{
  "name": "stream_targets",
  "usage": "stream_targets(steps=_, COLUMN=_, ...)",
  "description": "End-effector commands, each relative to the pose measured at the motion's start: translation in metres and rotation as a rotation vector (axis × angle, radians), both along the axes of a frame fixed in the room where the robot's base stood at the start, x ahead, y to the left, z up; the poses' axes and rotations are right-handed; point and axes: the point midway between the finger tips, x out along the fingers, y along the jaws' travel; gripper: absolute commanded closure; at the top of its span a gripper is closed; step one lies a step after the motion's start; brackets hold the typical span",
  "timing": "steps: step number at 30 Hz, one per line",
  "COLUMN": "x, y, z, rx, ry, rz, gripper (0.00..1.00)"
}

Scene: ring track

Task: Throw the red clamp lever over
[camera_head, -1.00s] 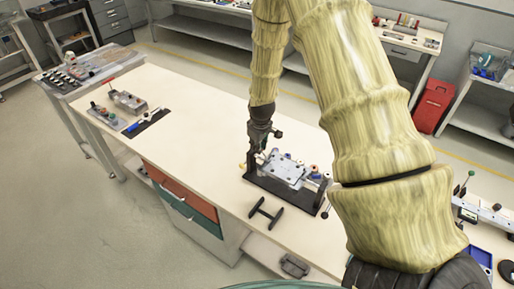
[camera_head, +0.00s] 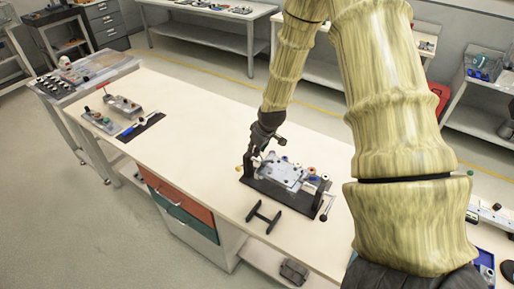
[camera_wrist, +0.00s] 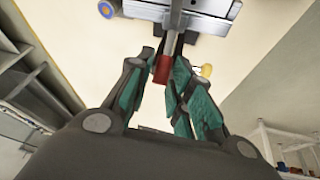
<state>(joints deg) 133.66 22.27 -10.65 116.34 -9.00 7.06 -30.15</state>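The red clamp lever (camera_wrist: 162,69) shows in the wrist view as a short red grip on a grey metal rod. The rod runs up to the clamp fixture (camera_wrist: 192,17). My gripper (camera_wrist: 164,72) has teal pads, and its fingertips close in on the red grip from both sides. In the head view my gripper (camera_head: 256,154) is at the left end of the fixture's light metal plate (camera_head: 285,171), which sits on a dark base. The red grip is hidden or too small to make out there.
A black handle-shaped stand (camera_head: 264,217) is on the bench in front of the fixture. Small parts lie on a dark mat (camera_head: 141,127) at the bench's far left. The bench between is clear.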

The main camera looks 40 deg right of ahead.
Motion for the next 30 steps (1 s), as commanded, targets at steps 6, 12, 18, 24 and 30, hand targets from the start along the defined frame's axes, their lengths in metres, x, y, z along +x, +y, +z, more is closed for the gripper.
stream_targets(steps=6, x=0.0, y=0.0, z=0.0, rx=0.0, ry=0.0, rz=0.0, gripper=0.64)
stream_targets(steps=12, x=0.0, y=0.0, z=0.002, rx=0.0, ry=0.0, rz=0.0, gripper=0.64)
stream_targets(steps=18, x=-0.005, y=0.001, z=0.017, rx=0.0, ry=-0.002, rz=0.0, gripper=0.64)
stream_targets(steps=24, x=-0.015, y=0.001, z=0.041, rx=0.0, ry=-0.002, rz=0.0, gripper=0.64)
stream_targets(steps=30, x=-0.025, y=0.001, z=0.065, rx=0.0, ry=-0.002, rz=0.0, gripper=0.64)
